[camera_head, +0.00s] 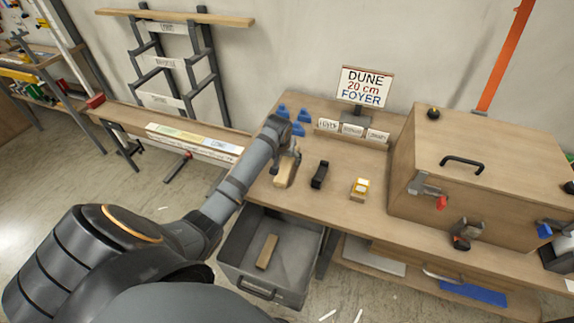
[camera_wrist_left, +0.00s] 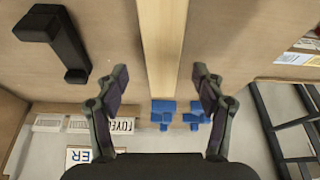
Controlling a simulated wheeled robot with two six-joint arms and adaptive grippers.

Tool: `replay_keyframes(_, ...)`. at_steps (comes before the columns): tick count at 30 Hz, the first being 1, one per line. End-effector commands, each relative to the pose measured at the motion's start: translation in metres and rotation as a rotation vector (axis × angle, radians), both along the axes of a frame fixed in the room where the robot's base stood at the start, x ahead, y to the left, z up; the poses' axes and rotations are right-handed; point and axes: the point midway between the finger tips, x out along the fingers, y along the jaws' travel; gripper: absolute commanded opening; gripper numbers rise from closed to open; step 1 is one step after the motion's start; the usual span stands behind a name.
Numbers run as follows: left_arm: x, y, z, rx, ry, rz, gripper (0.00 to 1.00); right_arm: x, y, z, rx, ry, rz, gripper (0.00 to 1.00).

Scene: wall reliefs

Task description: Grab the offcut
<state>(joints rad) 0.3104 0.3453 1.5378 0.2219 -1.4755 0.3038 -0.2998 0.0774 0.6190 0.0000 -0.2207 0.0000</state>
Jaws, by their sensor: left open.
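A pale wooden offcut (camera_head: 282,174) lies on the workbench near its left end. My left gripper (camera_head: 294,150) is above it at its far end. In the left wrist view the offcut (camera_wrist_left: 162,45) runs between the two fingers of my open left gripper (camera_wrist_left: 160,75), with a gap on each side. Whether the fingers are down at its height I cannot tell. A second wooden block (camera_head: 267,252) lies in the grey bin (camera_head: 233,262) below the bench edge. My right gripper is not in view.
A black block (camera_head: 319,174) and a yellow-and-white item (camera_head: 360,188) lie right of the offcut. Several blue pieces (camera_head: 298,129) and a sign (camera_head: 364,87) stand behind it. A large wooden box (camera_head: 480,170) with a handle fills the right side.

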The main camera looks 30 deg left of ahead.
Motion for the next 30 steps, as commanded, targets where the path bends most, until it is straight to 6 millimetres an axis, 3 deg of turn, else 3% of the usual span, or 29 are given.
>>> replay_keyframes(9,0.019,0.010,-0.042,-0.002,0.001,0.001,0.69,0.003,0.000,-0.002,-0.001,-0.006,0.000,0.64)
replay_keyframes(17,0.020,0.010,-0.045,0.000,0.000,0.000,0.69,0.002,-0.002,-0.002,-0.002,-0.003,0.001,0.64)
replay_keyframes(30,0.020,0.010,-0.044,0.000,0.000,0.000,0.09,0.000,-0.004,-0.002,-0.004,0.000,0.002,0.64)
